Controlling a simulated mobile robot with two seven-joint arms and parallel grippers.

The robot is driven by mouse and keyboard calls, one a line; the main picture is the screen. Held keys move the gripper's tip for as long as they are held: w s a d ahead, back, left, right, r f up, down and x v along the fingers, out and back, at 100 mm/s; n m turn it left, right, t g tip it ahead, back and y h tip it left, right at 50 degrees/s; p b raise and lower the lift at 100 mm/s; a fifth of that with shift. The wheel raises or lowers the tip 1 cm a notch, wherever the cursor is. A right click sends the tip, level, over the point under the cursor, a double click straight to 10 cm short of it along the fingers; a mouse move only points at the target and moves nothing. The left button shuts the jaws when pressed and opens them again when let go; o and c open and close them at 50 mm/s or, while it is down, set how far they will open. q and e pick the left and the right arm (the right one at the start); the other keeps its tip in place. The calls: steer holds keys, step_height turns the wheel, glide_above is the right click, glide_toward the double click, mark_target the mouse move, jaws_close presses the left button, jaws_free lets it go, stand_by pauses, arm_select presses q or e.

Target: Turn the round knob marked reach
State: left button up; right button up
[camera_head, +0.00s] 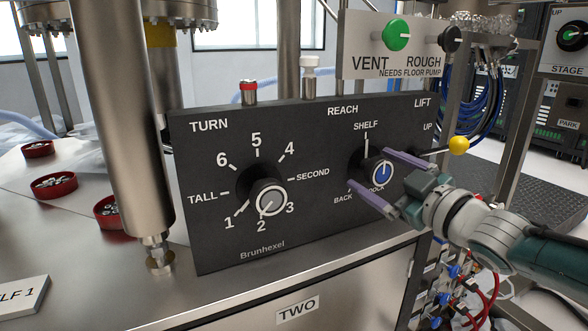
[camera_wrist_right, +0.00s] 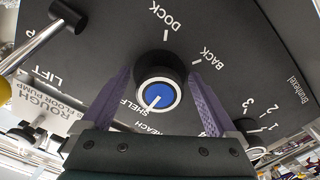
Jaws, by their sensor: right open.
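The round reach knob (camera_head: 380,172) has a blue face with a white pointer line and sits on the black panel (camera_head: 300,215) under the word REACH. Marks SHELF, BACK and DOCK surround it; DOCK is partly covered in the head view. In the right wrist view the knob (camera_wrist_right: 158,94) lies between the fingers, and its pointer line aims roughly toward SHELF. My right gripper (camera_head: 378,178) is open with one purple finger on each side of the knob; I cannot tell whether they touch it. My left gripper is out of view.
A numbered TURN knob (camera_head: 267,197) is at the panel's left. The yellow-tipped LIFT lever (camera_head: 458,145) is just right of my right gripper. The green VENT knob (camera_head: 396,35) is above. A metal column (camera_head: 120,120) stands at left, near red bowls (camera_head: 53,186) of small parts.

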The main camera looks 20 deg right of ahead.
steer(key=shift+s, duration=0.25)
steer(key=s+p, duration=0.4)
steer(key=s, duration=0.5)
steer(key=shift+s+d, duration=0.25)
steer(key=shift+d, duration=0.15)
